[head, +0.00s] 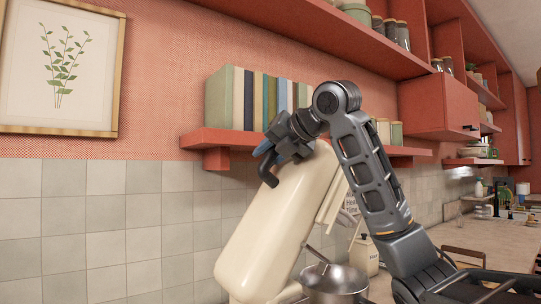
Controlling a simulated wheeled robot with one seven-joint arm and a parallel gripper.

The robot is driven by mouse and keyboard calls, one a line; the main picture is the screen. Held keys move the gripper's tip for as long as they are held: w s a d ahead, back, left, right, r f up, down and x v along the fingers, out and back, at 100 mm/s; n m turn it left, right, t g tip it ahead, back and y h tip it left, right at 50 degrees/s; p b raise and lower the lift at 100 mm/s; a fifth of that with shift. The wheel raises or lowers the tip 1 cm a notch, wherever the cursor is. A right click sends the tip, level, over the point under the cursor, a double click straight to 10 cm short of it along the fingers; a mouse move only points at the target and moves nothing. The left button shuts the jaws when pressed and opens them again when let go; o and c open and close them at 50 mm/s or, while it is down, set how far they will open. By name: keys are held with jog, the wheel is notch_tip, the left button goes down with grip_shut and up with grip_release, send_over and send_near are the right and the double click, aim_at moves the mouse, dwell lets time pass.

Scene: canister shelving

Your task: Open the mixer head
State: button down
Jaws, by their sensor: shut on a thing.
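The cream stand mixer (285,225) stands on the counter, and its head is tilted steeply up, its raised end reaching the wall shelf's height. My gripper (268,160) is at the upper end of the head, shut on it. The fingertips are partly hidden by my wrist and the head, so the exact contact is hard to see. The metal mixing bowl (335,283) sits at the lower right of the mixer, below the raised head. The mixer's base is mostly cut off by the bottom edge.
A red wall shelf (222,137) with a row of books (248,98) is close behind my gripper. A higher shelf (300,22) holds jars. A cream canister (364,255) stands behind the bowl. The counter (490,238) runs right, with small items at its far end.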

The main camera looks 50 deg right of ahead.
jog(key=c, duration=0.9)
grip_release()
jog(key=shift+b+v, duration=0.75)
jog(key=shift+v, duration=3.1)
jog(key=shift+s, duration=0.1)
